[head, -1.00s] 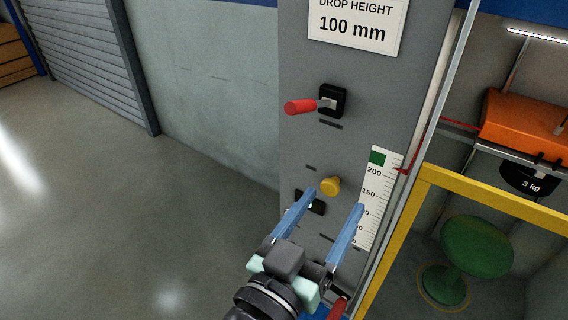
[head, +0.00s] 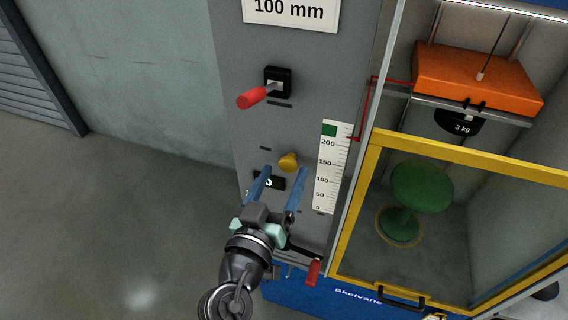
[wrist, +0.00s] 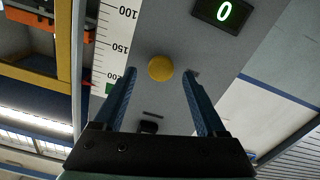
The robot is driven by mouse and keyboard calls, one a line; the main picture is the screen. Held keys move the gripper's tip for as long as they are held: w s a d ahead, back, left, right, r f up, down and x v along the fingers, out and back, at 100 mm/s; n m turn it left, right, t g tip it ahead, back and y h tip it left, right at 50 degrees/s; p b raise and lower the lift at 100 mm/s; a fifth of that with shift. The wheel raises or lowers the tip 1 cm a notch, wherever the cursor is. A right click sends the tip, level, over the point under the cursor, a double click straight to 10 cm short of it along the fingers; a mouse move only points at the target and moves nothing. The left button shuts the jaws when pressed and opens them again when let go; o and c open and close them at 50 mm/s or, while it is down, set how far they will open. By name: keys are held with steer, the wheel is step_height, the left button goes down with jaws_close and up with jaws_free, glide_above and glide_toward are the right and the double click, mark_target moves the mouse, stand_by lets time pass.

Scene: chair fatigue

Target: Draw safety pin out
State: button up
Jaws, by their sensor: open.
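My gripper (head: 284,171) is open and empty, its two blue fingers pointing at the grey machine panel (head: 230,60). A round yellow knob (head: 289,161) stands out from the panel just beyond the fingertips. In the wrist view the yellow knob (wrist: 160,68) appears between the open fingers, with no visible contact. A red-handled lever (head: 252,97) sits in a black socket higher on the panel. A second red grip (head: 313,271) shows low on the panel, right of my wrist. No part is labelled as the safety pin, so I cannot tell which it is.
A green digital display (wrist: 224,11) reads 0 beside the knob. A scale (head: 330,168) is at its right. A yellow-framed guard (head: 362,185) encloses a green stool (head: 421,190) under an orange block (head: 478,75) with a 3 kg weight. The floor at left is clear.

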steer(key=shift+x, duration=0.85)
jaws_close()
stand_by(0.9)
